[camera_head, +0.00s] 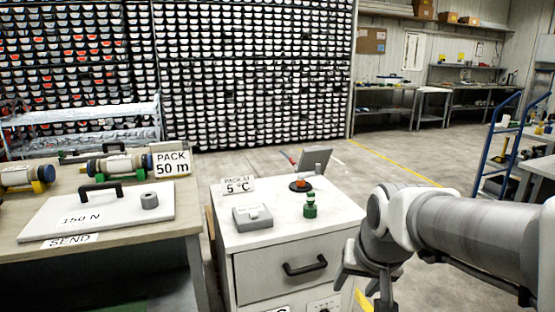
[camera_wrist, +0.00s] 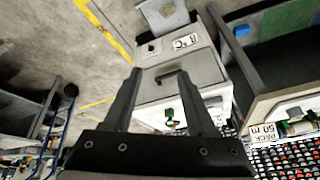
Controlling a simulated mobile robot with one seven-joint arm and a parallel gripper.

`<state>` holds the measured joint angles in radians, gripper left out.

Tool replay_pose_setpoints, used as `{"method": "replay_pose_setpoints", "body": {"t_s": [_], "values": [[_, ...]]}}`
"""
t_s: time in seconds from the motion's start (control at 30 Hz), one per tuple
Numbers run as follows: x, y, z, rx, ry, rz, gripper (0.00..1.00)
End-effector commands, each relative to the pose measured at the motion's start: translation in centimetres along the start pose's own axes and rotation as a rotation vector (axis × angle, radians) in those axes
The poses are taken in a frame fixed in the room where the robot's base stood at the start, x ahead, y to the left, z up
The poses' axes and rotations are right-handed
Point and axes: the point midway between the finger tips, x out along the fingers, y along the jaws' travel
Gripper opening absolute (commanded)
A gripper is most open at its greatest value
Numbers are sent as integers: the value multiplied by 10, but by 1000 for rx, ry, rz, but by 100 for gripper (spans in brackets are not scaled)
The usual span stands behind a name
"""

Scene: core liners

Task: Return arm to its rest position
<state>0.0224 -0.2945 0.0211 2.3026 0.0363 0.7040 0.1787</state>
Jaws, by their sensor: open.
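My gripper (camera_head: 364,290) hangs at the lower right in the head view, at the end of my grey and white arm. It points down, just right of the white drawer cabinet (camera_head: 270,235). In the wrist view my gripper (camera_wrist: 155,82) shows its two dark fingers spread apart with nothing held between them. The cabinet's drawer front (camera_wrist: 190,68) shows beyond and between the fingers. In the head view the fingertips are partly cut off or hard to make out at the bottom.
Left is a table (camera_head: 120,236) with a white board (camera_head: 110,211) and core liners (camera_head: 115,165). Blue-railed steps (camera_head: 497,145) stand right. Floor behind is clear.

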Motion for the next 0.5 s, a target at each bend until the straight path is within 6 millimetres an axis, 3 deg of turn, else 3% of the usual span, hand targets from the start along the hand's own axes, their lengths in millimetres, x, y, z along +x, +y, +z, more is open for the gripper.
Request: {"method": "replay_pose_setpoints", "body": {"t_s": [0.03,0.2,0.5], "values": [[-14,2,10,-24,16,0,57],[-45,11,46,-103,38,3,57],[-79,24,95,-212,69,11,57]]}}
